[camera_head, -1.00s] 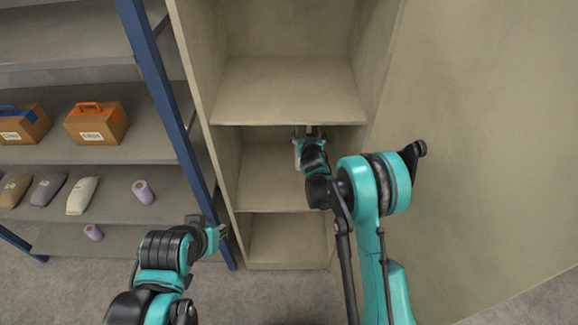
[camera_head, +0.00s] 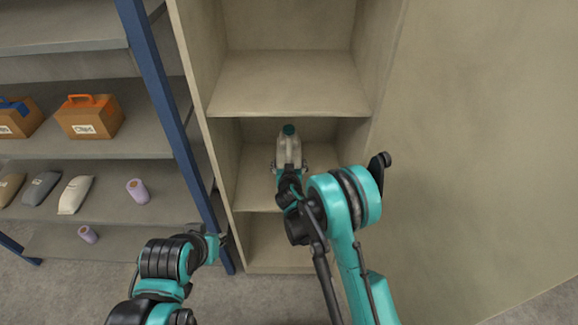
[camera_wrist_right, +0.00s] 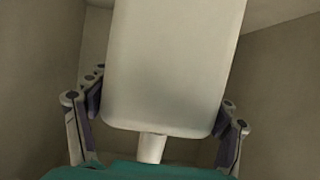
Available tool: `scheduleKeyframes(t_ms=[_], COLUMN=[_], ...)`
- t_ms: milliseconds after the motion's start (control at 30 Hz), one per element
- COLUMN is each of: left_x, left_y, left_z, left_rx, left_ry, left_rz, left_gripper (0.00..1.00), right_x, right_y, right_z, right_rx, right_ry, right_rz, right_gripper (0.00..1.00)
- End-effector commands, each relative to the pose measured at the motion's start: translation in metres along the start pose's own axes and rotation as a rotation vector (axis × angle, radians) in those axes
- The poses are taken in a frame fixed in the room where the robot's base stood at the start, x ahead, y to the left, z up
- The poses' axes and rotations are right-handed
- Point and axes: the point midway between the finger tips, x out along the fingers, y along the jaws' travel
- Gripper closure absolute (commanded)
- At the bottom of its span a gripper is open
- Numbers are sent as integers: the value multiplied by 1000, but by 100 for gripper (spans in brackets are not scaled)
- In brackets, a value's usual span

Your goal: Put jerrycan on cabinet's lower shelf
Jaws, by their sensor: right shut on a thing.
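The jerrycan (camera_head: 289,150) is pale grey with a teal cap. In the head view it is upright at the cabinet's middle visible compartment, below the upper shelf board. My right gripper (camera_head: 289,168) is shut on its near side, and a finger shows on each side of its pale body (camera_wrist_right: 175,60) in the right wrist view. Whether its base touches the shelf is hidden. The cabinet (camera_head: 225,120) is beige, with a lower shelf (camera_head: 255,195) and a bottom compartment (camera_head: 265,240). My left gripper (camera_head: 216,243) is beside the blue rack post; its jaws are too unclear to read.
A blue-posted rack (camera_head: 165,110) stands left of the cabinet, with cardboard boxes (camera_head: 90,118), bags (camera_head: 75,194) and purple cylinders (camera_head: 138,191). The cabinet's upper shelf (camera_head: 285,85) is empty. A beige wall (camera_head: 480,160) is at the right.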

Motion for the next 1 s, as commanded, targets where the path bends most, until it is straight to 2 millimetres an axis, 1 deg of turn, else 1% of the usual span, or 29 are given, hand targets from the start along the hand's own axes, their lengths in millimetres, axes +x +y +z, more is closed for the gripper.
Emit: scheduleKeyframes(t_ms=[200, 233, 267, 300, 633, 733, 867, 1000], left_x=[0, 0, 0, 0, -1, -2, -8, -16], left_y=[0, 0, 0, 0, 0, 0, 0, 0], left_z=[0, 0, 0, 0, 0, -2, -6, -12], left_rx=[0, 0, 0, 0, 0, 0, 0, 0], left_ry=[0, 0, 0, 0, 0, 0, 0, 0], left_rz=[0, 0, 0, 0, 0, 0, 0, 0], left_gripper=[80, 80, 80, 80, 80, 80, 80, 80], right_x=[0, 0, 0, 0, 0, -7, -28, -60], right_y=[0, 0, 0, 0, 0, 0, -1, -1], right_z=[0, 1, 1, 1, 0, 0, -2, -3], right_rx=[-1, 0, 0, 0, 0, 0, -1, -1], right_ry=[0, -2, -2, -2, -1, -1, -1, -1], right_rz=[0, 1, 1, 1, 0, 0, -2, -2], right_gripper=[81, 14, 6, 1, 1, 1, 1, 1])
